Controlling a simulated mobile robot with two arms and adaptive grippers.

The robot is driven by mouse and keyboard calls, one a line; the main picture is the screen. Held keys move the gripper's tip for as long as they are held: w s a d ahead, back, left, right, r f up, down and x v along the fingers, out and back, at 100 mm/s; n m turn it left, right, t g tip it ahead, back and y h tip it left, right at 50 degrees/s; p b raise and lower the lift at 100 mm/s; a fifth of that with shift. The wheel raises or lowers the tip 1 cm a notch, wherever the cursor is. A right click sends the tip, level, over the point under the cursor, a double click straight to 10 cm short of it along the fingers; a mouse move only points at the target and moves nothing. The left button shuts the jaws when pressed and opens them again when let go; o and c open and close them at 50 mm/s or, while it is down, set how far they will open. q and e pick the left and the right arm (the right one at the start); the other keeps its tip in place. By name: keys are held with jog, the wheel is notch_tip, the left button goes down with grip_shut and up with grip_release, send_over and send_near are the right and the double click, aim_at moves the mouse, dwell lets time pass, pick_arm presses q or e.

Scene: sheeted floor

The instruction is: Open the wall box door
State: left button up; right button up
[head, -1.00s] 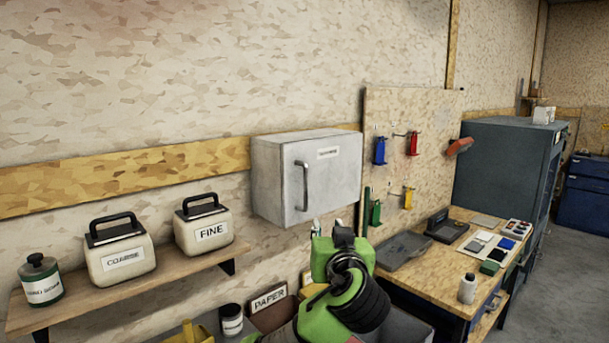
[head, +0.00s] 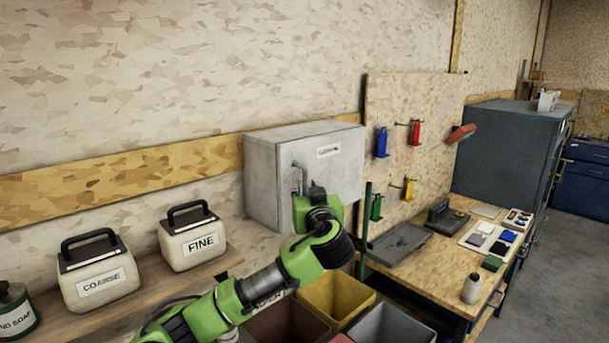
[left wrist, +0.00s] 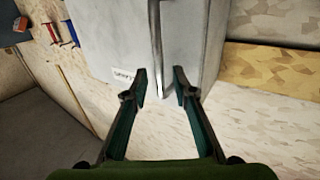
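The grey wall box (head: 261,185) hangs on the wall at the centre of the head view, its labelled door (head: 340,170) shut. Its upright bar handle (head: 298,176) is on the door's left side, the lower part hidden behind my left gripper (head: 317,190). In the left wrist view the box (left wrist: 199,40) and handle (left wrist: 156,45) are just beyond the fingertips. My left gripper is open (left wrist: 160,84), its two fingers apart with the handle lined up with the gap. I cannot tell whether they touch it. My right gripper is not in view.
A shelf (head: 140,290) with the COARSE (head: 97,278) and FINE (head: 192,240) containers is left of the box. Open bins (head: 338,296) are below. A pegboard (head: 410,110) with coloured tools and a workbench (head: 425,262) stand at the right.

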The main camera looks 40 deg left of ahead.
aim_at(306, 185)
pick_arm(q)
jog(key=p+x, duration=0.1)
jog(key=x, duration=0.1)
jog(key=shift+w+a+r, duration=0.2)
jog(key=shift+w+a, duration=0.05)
jog(key=shift+w+a+f, duration=0.1)
jog(key=shift+a, duration=0.05)
grip_shut()
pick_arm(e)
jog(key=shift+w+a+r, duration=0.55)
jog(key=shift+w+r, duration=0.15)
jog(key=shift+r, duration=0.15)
pick_arm(q)
jog(key=shift+f, duration=0.1)
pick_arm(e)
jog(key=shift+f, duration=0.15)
